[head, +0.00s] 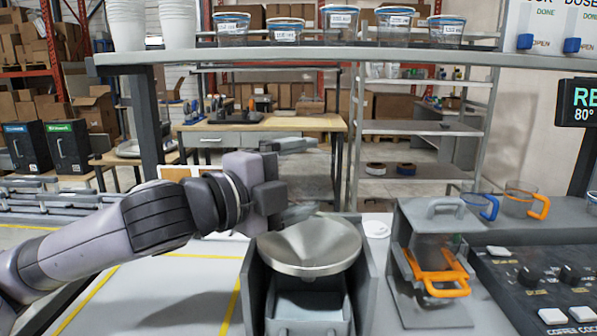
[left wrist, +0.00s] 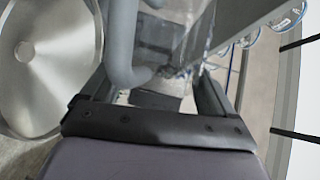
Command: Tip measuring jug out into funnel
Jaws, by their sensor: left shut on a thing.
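My left gripper (head: 298,180) is above and behind the wide metal funnel (head: 310,245), near its far rim. In the left wrist view its two fingers (left wrist: 152,97) stand on either side of a grey handle (left wrist: 122,42), which belongs to the clear measuring jug (left wrist: 190,35). I take the gripper to be shut on this jug. The jug's clear body is hard to make out in the head view, so its tilt and contents cannot be told. The funnel also shows at the left of the left wrist view (left wrist: 45,75). My right gripper is not in view.
The funnel sits between grey upright walls. Right of it, a jug with an orange handle (head: 440,280) stands in a grey dispenser (head: 410,215). A control panel (head: 540,285) is at the far right. A shelf (head: 350,55) with several lidded tubs and stacked cups spans overhead.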

